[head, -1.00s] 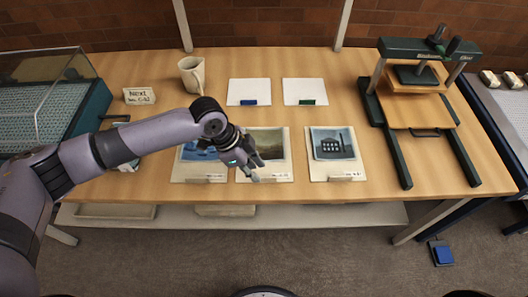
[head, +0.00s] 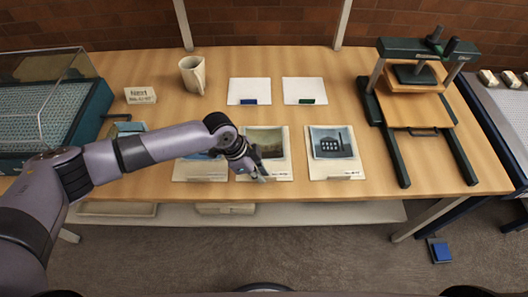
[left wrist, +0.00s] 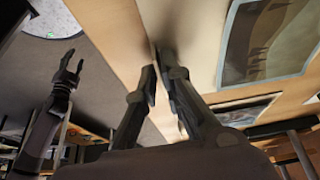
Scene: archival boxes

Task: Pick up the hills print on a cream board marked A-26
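The hills print on its cream board (head: 282,164) lies flat at the table's front edge, the middle of three framed-looking prints. My left gripper (head: 262,174) is at the board's front edge and covers part of it. In the left wrist view the fingers of my left gripper (left wrist: 160,65) point at the board's edge with a narrow gap between them. I cannot tell whether the edge is between them. The hills picture (left wrist: 265,40) fills the upper right there. The A-26 mark is too small to read. My right gripper (left wrist: 70,68) shows there, open and empty, away from the table.
A building print (head: 331,142) lies to the right and a blue print (head: 198,170) to the left, partly behind my arm.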

